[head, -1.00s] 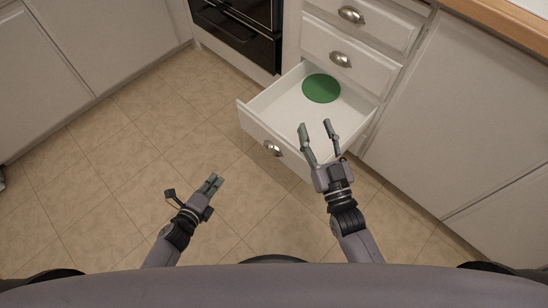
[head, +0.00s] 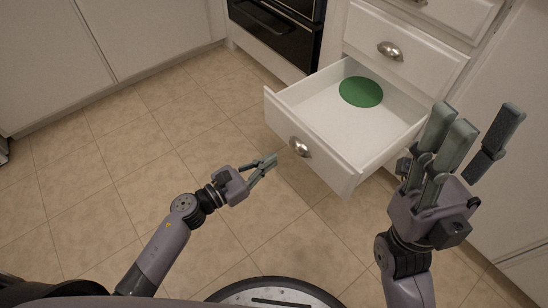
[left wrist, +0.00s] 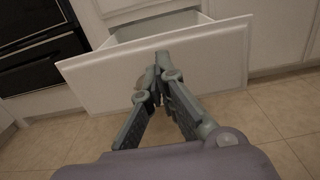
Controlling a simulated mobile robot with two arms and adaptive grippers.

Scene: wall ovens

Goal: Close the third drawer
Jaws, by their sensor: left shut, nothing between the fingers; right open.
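The third drawer (head: 322,160) is pulled out in the head view, with a silver cup handle (head: 300,147) on its white front. A flat green disc (head: 361,92) lies inside on its floor. My left gripper (head: 270,162) is shut and empty, just in front of the drawer front and a little left of the handle. In the left wrist view the shut fingertips (left wrist: 158,62) overlap the drawer front (left wrist: 205,62) and mostly hide the handle; I cannot tell if they touch. My right gripper (head: 470,125) is open and empty, raised right of the drawer.
A closed drawer with a cup handle (head: 391,50) is above the open one. A black oven (head: 283,30) is to the left of the drawers, with white cabinets (head: 150,35) at the far left. The tiled floor (head: 130,150) is clear.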

